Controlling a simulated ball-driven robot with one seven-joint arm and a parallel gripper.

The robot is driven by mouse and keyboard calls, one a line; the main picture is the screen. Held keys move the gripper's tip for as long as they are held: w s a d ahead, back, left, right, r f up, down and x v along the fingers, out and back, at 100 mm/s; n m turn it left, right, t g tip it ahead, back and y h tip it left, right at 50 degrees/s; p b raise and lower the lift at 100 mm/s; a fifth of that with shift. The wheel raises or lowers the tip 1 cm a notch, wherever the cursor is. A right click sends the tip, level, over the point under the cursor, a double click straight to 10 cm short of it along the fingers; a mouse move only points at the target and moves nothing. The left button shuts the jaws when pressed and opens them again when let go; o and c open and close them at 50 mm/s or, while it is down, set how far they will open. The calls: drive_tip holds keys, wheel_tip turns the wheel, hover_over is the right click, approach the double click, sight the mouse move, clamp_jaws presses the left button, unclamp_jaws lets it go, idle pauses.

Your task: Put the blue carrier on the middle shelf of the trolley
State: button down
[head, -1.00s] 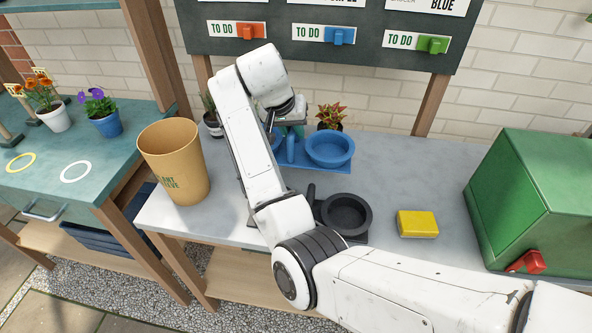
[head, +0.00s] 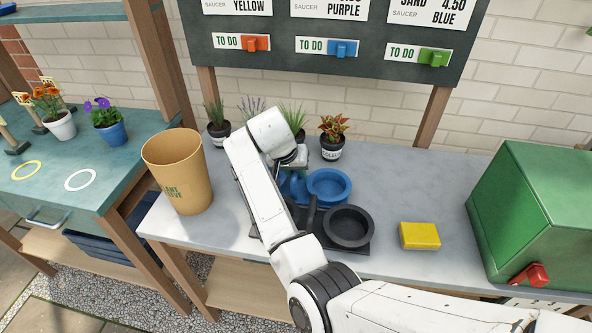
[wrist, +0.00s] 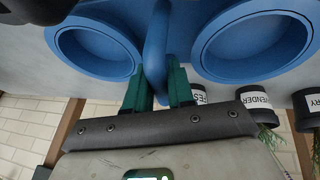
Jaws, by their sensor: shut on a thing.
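The blue carrier (head: 329,187) has round holders either side of an upright handle. My gripper (wrist: 160,72) is shut on that handle, its green fingers on either side in the wrist view. In the head view my gripper (head: 297,170) is at the carrier's left part, and my arm hides much of that side. The carrier is over the grey worktop, just behind the black carrier (head: 348,228); I cannot tell whether it is clear of the surface. Both holders in the wrist view look empty. I cannot make out a trolley in these frames.
Several potted plants (head: 332,140) stand along the back. A tan bin (head: 176,172) is at the left, a yellow block (head: 419,236) and green box (head: 535,215) at the right. A teal bench (head: 100,165) with flower pots stands further left. Worktop between carrier and green box is mostly clear.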

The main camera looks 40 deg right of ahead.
drive_tip(key=shift+f, duration=0.1)
drive_tip(key=c, duration=1)
unclamp_jaws()
